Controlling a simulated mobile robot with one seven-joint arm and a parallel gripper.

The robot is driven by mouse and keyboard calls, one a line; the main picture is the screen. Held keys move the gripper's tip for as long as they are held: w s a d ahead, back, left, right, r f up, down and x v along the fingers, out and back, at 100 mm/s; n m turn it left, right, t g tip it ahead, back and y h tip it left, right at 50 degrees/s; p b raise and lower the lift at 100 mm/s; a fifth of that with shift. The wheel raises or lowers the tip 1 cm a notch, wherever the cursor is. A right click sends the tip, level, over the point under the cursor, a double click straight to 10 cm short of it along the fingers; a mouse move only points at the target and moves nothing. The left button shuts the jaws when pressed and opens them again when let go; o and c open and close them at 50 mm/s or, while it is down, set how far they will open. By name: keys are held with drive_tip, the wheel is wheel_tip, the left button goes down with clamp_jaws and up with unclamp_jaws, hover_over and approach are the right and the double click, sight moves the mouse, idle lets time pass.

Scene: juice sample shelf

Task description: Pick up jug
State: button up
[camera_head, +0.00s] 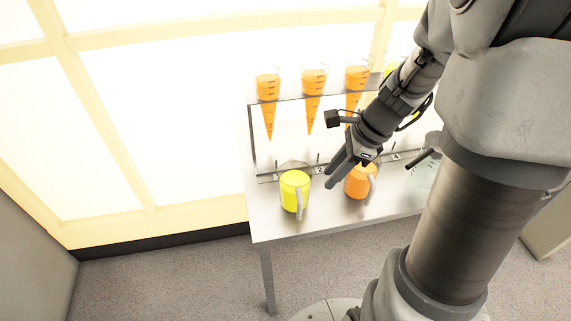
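A yellow jug (293,191) stands upright on the metal table, with its pale handle facing the front right. An orange jug (359,183) stands to its right, with its handle on its right side. My gripper (335,180) is above the table between the two jugs, close to the left of the orange jug in the picture. It partly covers the orange jug's upper left. Its two fingers look apart with nothing between them. I cannot tell whether a finger touches the orange jug.
The metal table (277,224) has a rack (252,150) at its back. Several orange cones (313,89) hang in the rack above the jugs. A bright panelled wall (150,100) is behind, and the carpet (170,275) at left front is clear.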

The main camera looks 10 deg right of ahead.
drive_tip(key=b, duration=0.4)
approach(298, 220)
drive_tip(key=w+f, duration=0.1)
drive_tip(key=f, duration=0.1)
drive_tip(key=b+x, duration=0.1)
drive_tip(key=x, duration=0.1)
drive_tip(key=a+b+x, duration=0.1)
drive_tip(key=b+x, duration=0.1)
drive_tip(key=x, duration=0.1)
drive_tip(key=shift+w+a, duration=0.15)
drive_tip(key=shift+a, duration=0.1)
drive_tip(key=shift+r, duration=0.1)
clamp_jaws()
idle(0.8)
